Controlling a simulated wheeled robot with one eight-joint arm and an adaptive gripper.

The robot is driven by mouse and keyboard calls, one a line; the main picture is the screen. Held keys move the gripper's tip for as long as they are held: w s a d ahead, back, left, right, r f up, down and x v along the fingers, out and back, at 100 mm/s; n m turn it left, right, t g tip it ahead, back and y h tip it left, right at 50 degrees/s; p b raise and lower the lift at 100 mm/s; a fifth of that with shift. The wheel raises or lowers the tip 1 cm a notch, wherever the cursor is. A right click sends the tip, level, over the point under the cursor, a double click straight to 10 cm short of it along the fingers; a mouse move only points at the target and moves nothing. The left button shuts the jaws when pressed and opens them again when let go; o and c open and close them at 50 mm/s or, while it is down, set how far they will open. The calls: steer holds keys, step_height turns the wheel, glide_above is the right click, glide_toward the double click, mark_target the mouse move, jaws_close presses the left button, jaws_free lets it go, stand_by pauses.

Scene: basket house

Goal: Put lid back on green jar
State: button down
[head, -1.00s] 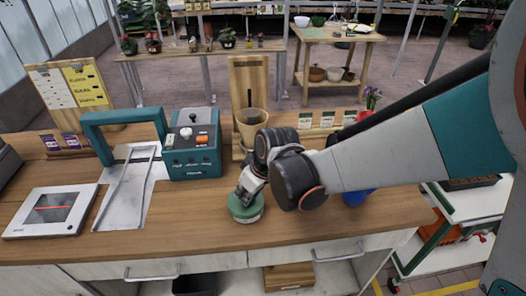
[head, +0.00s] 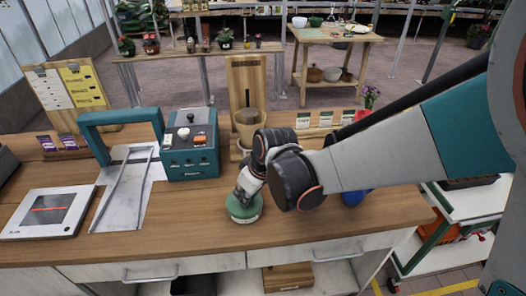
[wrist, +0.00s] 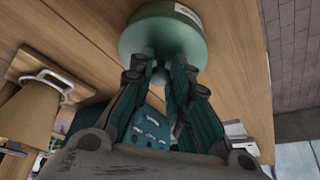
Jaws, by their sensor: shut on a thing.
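The green jar (head: 243,213) stands upright on the wooden counter near its front edge, with a pale label on its side. Its round green top, the lid (head: 238,205), is partly covered by my gripper (head: 241,197), which reaches down from above. In the wrist view, the label shows on the green side of the jar (wrist: 187,13), and the lid (wrist: 150,42) faces the camera. My gripper (wrist: 161,72) is shut on the lid's small knob. The lid appears to sit on the jar, but I cannot see the seam clearly.
A teal machine (head: 191,150) and a white tablet-like device (head: 48,212) stand to the left. A tan pot (head: 249,124) stands behind the jar, and a blue item (head: 355,197) is right, partly behind my arm. Bare counter lies around the jar.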

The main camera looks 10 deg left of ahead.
steer(key=shift+s, duration=0.1)
steer(key=c, duration=0.9)
jaws_free()
steer(key=shift+c, duration=0.2)
steer(key=shift+r, duration=0.15)
step_height(320, 180, up, 7)
steer(key=p, duration=0.5)
steer(key=shift+s, duration=0.1)
jaws_close()
stand_by(0.8)
